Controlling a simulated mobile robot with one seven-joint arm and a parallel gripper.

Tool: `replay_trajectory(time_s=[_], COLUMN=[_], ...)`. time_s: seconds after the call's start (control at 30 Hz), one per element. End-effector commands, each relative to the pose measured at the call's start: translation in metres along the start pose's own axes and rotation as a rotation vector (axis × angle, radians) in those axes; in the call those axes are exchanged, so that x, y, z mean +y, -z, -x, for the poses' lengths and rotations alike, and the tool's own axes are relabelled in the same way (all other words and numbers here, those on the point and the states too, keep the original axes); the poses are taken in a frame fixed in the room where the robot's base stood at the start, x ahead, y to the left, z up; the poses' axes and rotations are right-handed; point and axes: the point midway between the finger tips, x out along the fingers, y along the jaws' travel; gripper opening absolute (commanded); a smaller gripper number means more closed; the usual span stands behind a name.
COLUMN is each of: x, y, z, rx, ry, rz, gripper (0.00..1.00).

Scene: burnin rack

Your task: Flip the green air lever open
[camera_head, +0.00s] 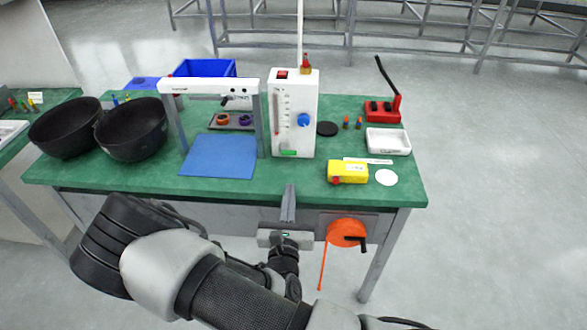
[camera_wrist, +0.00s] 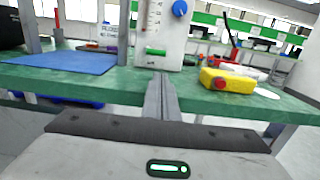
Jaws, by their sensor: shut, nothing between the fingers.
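The green air lever (camera_head: 289,153) is a small bar low on the front of a white box (camera_head: 307,105) with a flow gauge and a blue knob. It also shows in the wrist view (camera_wrist: 156,52), lying level across the white face. My gripper (camera_head: 289,188) is in front of the table's front edge, below the lever and apart from it. In the wrist view my gripper (camera_wrist: 160,76) has its fingers together with nothing between them, pointing toward the white box just under the lever.
A blue mat (camera_head: 218,163) under a white frame (camera_head: 209,86) lies left of the box. A yellow device (camera_head: 347,172) and a white tray (camera_head: 388,141) stand right. Black bowls (camera_head: 134,131) are at the left. An orange reel (camera_head: 346,232) hangs on the table's front. The green tabletop before the box is clear.

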Motion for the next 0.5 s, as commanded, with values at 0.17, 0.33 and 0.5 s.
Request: replay_trajectory(time_s=[0.17, 0.33, 0.5], x=[-0.001, -0.001, -0.001], y=[0.0, 0.001, 0.001], z=[-0.011, -0.039, -0.07], rx=[-0.001, -0.003, -0.002], ry=[0.003, 0.004, 0.004], rz=[-0.001, -0.001, -0.001], gripper=[0.0, 0.0, 0.0])
